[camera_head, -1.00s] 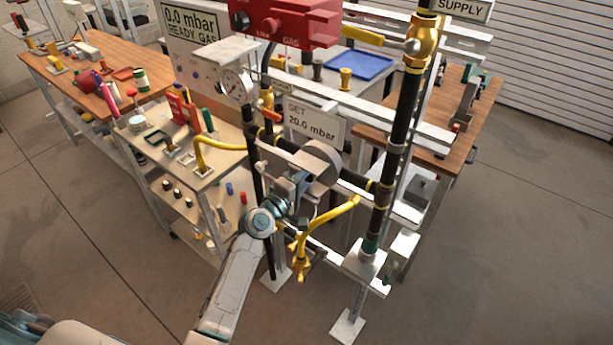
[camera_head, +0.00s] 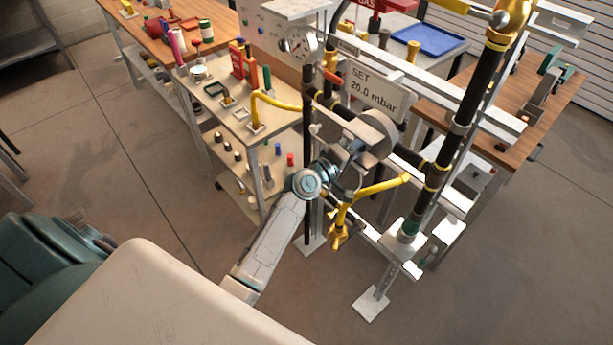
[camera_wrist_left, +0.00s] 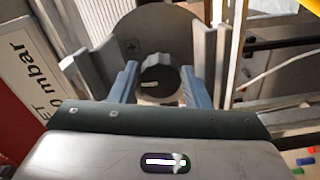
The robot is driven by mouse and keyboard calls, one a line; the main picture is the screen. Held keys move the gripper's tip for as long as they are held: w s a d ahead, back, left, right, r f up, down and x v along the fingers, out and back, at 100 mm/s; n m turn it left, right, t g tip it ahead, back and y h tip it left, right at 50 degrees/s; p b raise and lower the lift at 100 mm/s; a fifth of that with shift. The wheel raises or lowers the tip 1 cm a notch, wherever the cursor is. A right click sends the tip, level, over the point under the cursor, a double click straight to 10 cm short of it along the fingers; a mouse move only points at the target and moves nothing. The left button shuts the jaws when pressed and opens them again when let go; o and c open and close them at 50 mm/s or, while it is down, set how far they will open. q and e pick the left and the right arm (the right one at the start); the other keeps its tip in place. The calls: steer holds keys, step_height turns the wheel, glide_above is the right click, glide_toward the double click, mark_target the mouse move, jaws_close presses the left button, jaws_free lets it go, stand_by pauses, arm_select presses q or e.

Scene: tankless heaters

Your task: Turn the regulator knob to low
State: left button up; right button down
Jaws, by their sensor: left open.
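The regulator knob (camera_wrist_left: 159,78) is a dark round knob with a white mark, seen in the left wrist view in front of a grey round regulator body (camera_wrist_left: 150,38). The white mark lies roughly level, on the knob's left part in that view. My left gripper (camera_wrist_left: 160,92) is open, with one finger on each side of the knob; I cannot tell whether they touch it. In the head view, the grey regulator body (camera_head: 378,127) sits on the dark pipe and my left gripper (camera_head: 350,158) is at its front, hiding the knob. My right gripper is not in view.
A "SET 20.0 mbar" sign (camera_head: 377,90) stands just behind the regulator. A yellow pipe handle (camera_head: 380,187) is close below the gripper. A pressure gauge (camera_head: 299,40) and a tool cart (camera_head: 222,112) are to the left. Open floor lies in front.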

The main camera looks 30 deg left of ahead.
arm_select(q)
steer(key=m, duration=0.1)
steer(key=m+b, duration=0.1)
steer(key=m, duration=0.2)
steer(key=shift+f+b, duration=0.25)
steer(key=shift+b, duration=0.15)
steer(key=m+b, duration=0.1)
steer(key=m, duration=0.3)
steer(key=shift+a, duration=0.1)
steer(key=m+b, duration=0.1)
steer(key=m, duration=0.3)
steer(key=shift+r, duration=0.1)
steer(key=m, duration=0.3)
steer(key=shift+m, duration=0.3)
steer(key=b+v, duration=0.3)
steer(key=v, duration=0.7)
steer(key=s+a+f+n+g+y+b, duration=0.1)
steer(key=s+a+f+g, duration=0.1)
steer(key=f, duration=1)
steer(key=s+a+f+n+g+y+b, duration=0.1)
steer(key=s+a+f+y, duration=0.1)
steer(key=f, duration=1)
steer(key=s+a+f+n+g+y+b, duration=0.1)
steer(key=a+f, duration=0.3)
steer(key=f, duration=0.7)
steer(key=shift+s+a+f+n+g+y, duration=0.3)
steer(key=shift+s+f+g+y, duration=0.15)
steer(key=shift+g, duration=0.35)
